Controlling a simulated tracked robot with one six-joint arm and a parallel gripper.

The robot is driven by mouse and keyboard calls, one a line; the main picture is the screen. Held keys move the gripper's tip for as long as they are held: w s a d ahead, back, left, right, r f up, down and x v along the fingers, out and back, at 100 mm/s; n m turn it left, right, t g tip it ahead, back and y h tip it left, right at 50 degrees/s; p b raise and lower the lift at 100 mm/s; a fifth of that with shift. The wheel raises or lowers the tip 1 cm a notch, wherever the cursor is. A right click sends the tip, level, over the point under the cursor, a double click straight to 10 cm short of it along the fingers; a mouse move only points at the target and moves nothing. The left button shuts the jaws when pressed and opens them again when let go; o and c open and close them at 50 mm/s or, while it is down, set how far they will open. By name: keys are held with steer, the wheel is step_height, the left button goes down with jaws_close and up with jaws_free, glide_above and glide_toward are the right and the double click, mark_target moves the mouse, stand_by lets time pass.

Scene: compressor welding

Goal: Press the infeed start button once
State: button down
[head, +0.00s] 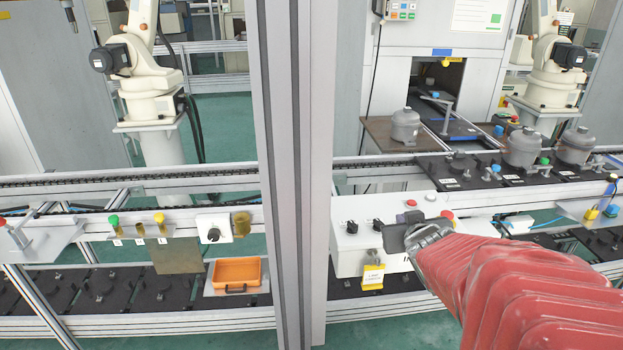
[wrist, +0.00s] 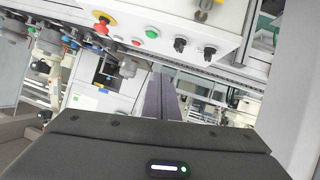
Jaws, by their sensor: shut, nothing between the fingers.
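A light grey control box (head: 345,262) hangs on the line's front rail, right of the upright post. It has two black knobs (head: 364,226) and a red button (head: 447,214). In the wrist view its face appears turned over, with a green button (wrist: 151,33) between the knobs (wrist: 195,48) and a red mushroom button on a yellow ring (wrist: 103,22). No label is readable, so I cannot tell which is infeed start. My gripper (head: 396,228) is in front of the box in the head view and hides part of its face. Its fingers (wrist: 162,88) are closed, empty and below the buttons in the wrist view.
The upright post (head: 295,150) stands left of the box. A yellow tag (head: 373,277) hangs under it. Grey compressors (head: 523,147) sit on the conveyor behind.

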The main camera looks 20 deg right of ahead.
steer(key=s+d+f+t+y, duration=0.1)
steer(key=s+d+f+t, duration=0.1)
steer(key=d, duration=0.4)
steer(key=shift+d+f+t+y, duration=0.25)
steer(key=shift+f+t+y, duration=0.15)
steer(key=shift+f+t, duration=0.25)
steer(key=shift+w, duration=0.15)
steer(key=x, duration=0.9)
steer(key=shift+w+f, duration=0.1)
steer(key=f, duration=0.2)
steer(key=shift+w+d+f, duration=0.15)
steer(key=shift+w+f, duration=0.15)
steer(key=shift+f, duration=0.75)
